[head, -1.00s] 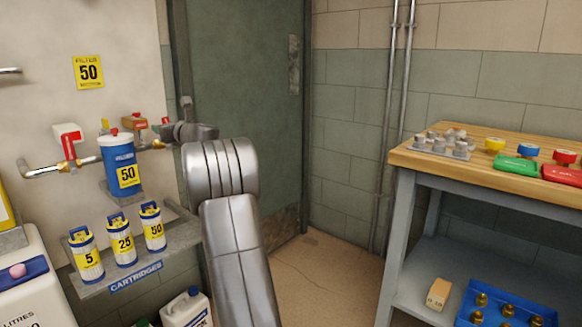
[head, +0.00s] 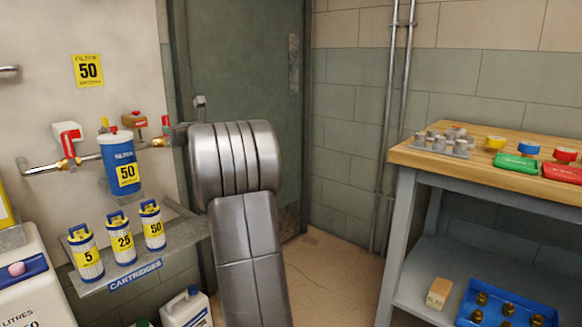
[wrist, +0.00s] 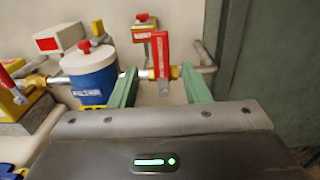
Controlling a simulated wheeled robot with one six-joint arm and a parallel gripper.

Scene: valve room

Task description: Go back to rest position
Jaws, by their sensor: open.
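In the wrist view my gripper (wrist: 158,88) is open, its two green fingers spread and nothing between them touching. A red valve lever (wrist: 161,52) on the pipe shows beyond the gap between the fingers, standing upright. The blue filter housing (wrist: 91,74) is just left of the fingers. In the head view the housing (head: 121,165) is on the pipe at left, marked 50. My arm is in the middle of the head view and hides most of my gripper there.
A shelf (head: 122,287) with several cartridges is on the left wall. A wooden-topped workbench (head: 480,160) with coloured items stands at right. A blue tray (head: 506,306) and small box (head: 438,293) are on its lower shelf. A green door (head: 245,70) is behind my arm.

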